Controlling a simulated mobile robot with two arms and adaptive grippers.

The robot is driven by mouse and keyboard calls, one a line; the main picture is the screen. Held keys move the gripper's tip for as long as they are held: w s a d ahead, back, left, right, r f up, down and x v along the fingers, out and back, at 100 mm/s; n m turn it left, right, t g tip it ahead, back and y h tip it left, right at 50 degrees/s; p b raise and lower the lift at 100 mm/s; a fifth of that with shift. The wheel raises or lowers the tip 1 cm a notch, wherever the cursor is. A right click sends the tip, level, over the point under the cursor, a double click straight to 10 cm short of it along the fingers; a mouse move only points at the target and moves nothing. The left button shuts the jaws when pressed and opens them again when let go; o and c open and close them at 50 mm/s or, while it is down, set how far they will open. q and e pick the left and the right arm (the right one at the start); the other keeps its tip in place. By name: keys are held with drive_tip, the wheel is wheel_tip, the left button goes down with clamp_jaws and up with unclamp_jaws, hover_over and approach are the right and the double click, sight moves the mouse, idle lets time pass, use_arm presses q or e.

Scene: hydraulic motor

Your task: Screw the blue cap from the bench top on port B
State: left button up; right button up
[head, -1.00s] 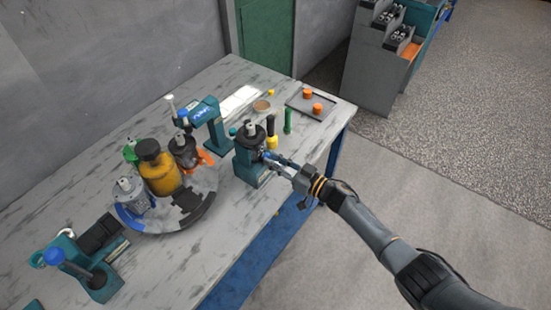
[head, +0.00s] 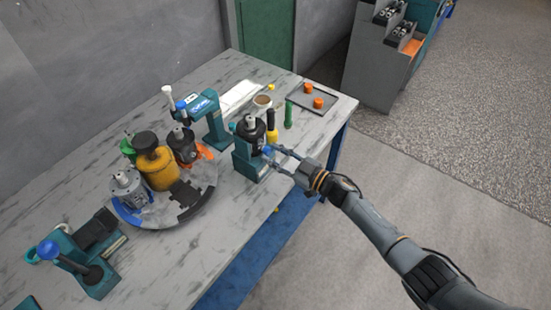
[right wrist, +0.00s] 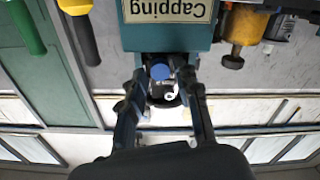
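A black motor (head: 249,131) with a silver shaft sits upright in the teal stand (head: 246,165), whose label reads "Capping" in the right wrist view (right wrist: 168,12). A blue cap (head: 267,150) is on the motor's side facing my right gripper; in the right wrist view (right wrist: 160,72) it shows face-on. I cannot tell how far it is screwed down, nor read a port letter. My right gripper (head: 274,157) is open, its fingers apart on either side of the cap and clear of it. A pale ring (right wrist: 169,91) shows beside the cap. My left gripper is not in view.
A yellow-handled tool (head: 272,127) and a green one (head: 288,114) stand behind the stand. A dark tray (head: 326,96) holds orange caps at the back. The floor right of the bench is free.

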drive_tip(key=n, duration=0.2)
drive_tip(key=n+b, duration=0.1)
drive_tip(key=shift+f+n, duration=0.2)
drive_tip(key=shift+n, duration=0.2)
drive_tip(key=shift+r+n+b, duration=0.15)
drive_tip(key=shift+n+b, duration=0.2)
drive_tip(key=shift+n, duration=0.35)
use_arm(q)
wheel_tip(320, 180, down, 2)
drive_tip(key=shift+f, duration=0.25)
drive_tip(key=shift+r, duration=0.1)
use_arm(e)
drive_tip(key=shift+r, duration=0.1)
drive_tip(key=shift+c, duration=0.2)
clamp_jaws()
drive_tip(key=shift+r+m+p, duration=0.2)
drive_tip(key=shift+m+p, duration=0.4)
drive_tip(key=m+p, duration=0.1)
drive_tip(key=m, duration=0.1)
drive_tip(key=shift+a+m, duration=0.1)
drive_tip(key=shift+m, duration=0.2)
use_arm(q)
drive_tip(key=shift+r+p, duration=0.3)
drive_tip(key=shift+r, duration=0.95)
use_arm(e)
drive_tip(key=shift+f+m, duration=0.15)
drive_tip(key=shift+m, duration=0.85)
